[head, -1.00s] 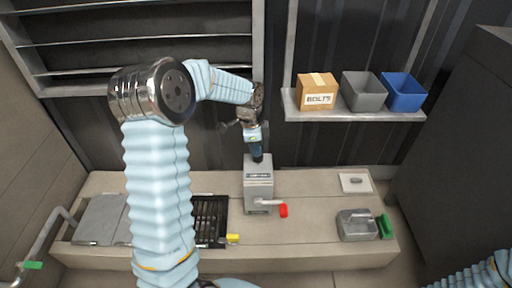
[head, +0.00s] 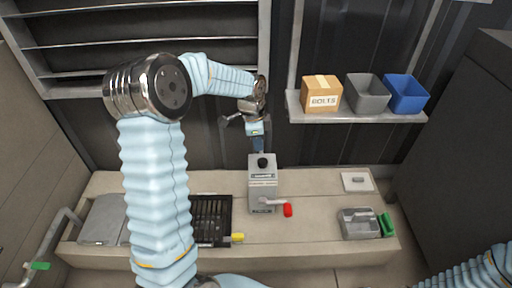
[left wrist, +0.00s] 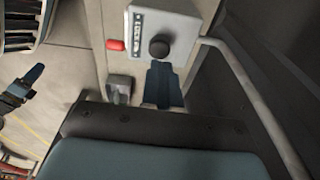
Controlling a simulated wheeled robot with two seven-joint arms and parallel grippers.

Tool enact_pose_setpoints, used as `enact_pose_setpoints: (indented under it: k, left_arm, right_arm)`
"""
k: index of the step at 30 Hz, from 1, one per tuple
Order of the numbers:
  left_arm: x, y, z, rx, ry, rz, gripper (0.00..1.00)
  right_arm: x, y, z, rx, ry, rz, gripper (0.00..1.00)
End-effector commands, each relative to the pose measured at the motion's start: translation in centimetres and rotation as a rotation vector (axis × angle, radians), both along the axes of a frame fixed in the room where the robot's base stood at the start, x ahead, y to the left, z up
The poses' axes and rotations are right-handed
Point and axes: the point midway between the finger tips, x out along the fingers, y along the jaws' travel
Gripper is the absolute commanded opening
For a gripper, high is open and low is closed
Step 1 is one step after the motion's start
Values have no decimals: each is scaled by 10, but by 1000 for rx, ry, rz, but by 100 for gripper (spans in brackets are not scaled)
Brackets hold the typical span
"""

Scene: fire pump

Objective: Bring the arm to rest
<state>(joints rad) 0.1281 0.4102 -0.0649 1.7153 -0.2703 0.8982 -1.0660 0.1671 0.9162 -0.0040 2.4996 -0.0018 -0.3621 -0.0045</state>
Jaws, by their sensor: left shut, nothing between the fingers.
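My left gripper (head: 259,146) is shut and empty. In the head view it hangs just above and behind the grey pump box (head: 262,196), apart from the black knob (head: 262,162) on its top. In the left wrist view the dark blue fingers (left wrist: 162,84) show below the black knob (left wrist: 159,47), with the box top (left wrist: 180,22) around it. My left arm is bent at the elbow and raised over the bench. My right arm enters at the lower right of the head view, its gripper out of frame. A dark blue-tipped gripper, seemingly my right one (left wrist: 24,84), shows at the left of the wrist view.
A red-ended lever (head: 287,210) sticks out from the box. The bench (head: 320,225) also carries a black grate (head: 211,215), a grey block with a green part (head: 360,223) and a white plate (head: 357,181). A shelf above holds a bolts box (head: 321,95), a grey bin (head: 367,93) and a blue bin (head: 406,94).

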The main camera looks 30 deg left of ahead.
Motion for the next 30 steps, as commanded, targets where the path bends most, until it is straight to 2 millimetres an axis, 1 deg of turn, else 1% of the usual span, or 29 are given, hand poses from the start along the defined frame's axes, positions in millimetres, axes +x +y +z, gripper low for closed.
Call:
enact_pose_setpoints:
  k: [1,3,6,9,12,15,18,20,22,23,26,27,29,30]
  left_arm:
    - [0,1,14,0,-6,0,0]
    - [-2,3,31,-1,-4,-1,0]
    - [-3,5,52,0,-5,-1,0]
    - [-4,6,67,0,-5,-2,0]
    - [-5,7,75,-1,-4,-2,0]
    - [-6,7,79,-1,-2,-2,0]
    - [-6,7,79,-1,-2,-1,0]
    - [-6,5,74,-5,0,5,0]
    - [-4,-4,58,-20,5,28,0]
    - [-4,-10,47,-31,10,47,0]
    - [-7,-43,-8,-89,33,149,0]
    - [-14,-60,-35,-120,48,210,0]
    - [-29,-87,-78,-168,76,319,0]
    - [-44,-105,-104,-199,99,399,0]
  right_arm:
    - [0,-1,0,-1,2,-3,57]
    - [-1,0,2,0,3,-1,57]
    - [-1,1,5,2,3,0,57]
    - [-1,2,6,3,3,1,57]
    - [-1,2,7,4,4,3,57]
    - [-1,2,7,4,4,3,57]
    - [-1,2,7,4,4,3,57]
    - [-1,3,8,4,4,3,57]
    - [-2,3,9,5,4,4,57]
    - [-2,3,10,5,4,4,57]
    - [-2,4,15,6,6,6,57]
    - [-2,5,17,7,6,7,57]
    - [-3,6,21,8,6,8,57]
    - [-3,7,23,9,8,10,57]
